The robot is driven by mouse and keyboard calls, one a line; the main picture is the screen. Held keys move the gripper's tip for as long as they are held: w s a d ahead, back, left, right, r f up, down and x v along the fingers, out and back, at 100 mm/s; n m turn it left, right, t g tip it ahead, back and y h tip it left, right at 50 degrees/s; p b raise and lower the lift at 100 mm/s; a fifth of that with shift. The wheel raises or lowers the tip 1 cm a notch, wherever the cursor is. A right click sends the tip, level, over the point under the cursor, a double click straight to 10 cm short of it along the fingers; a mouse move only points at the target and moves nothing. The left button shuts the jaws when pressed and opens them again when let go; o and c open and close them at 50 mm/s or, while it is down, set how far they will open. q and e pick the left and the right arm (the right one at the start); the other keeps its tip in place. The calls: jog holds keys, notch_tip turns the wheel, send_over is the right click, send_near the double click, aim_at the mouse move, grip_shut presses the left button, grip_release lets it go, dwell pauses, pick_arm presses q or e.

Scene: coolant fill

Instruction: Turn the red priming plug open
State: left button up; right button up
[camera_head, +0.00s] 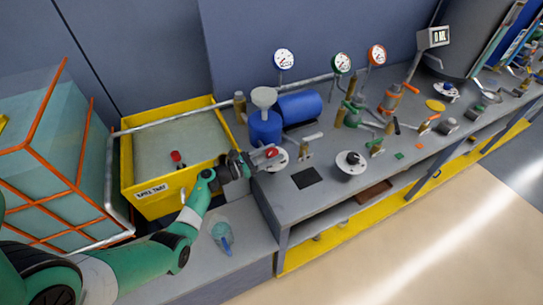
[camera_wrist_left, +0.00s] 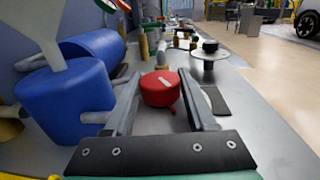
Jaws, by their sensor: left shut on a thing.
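The red priming plug (camera_head: 271,153) is at the near left end of the grey bench, on a pale round base. In the left wrist view the plug (camera_wrist_left: 160,91) is a round red knob with a pale mark on top, between my two fingers. My left gripper (camera_head: 262,158) reaches it from the left and is shut on it. The fingers hide part of the plug's sides. My right gripper is in neither view.
A blue pump body (camera_head: 265,128) with a funnel (camera_head: 264,97) stands close behind the plug. A yellow tray (camera_head: 155,205) is at the left, with a red-topped item (camera_head: 177,157) inside. A black-knobbed round fitting (camera_head: 351,162) stands to the right. The floor in front is clear.

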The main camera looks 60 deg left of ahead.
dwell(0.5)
pick_arm(q)
jog(key=o, duration=1.4)
jog(key=shift+c, duration=0.2)
jog(key=shift+s, duration=0.1)
jog(key=shift+s+r, duration=0.1)
jog(key=shift+s, duration=0.2)
jog(key=s+p, duration=0.2)
jog(key=s, duration=0.8)
jog(key=shift+s+d, duration=0.3)
jog(key=shift+s, duration=0.1)
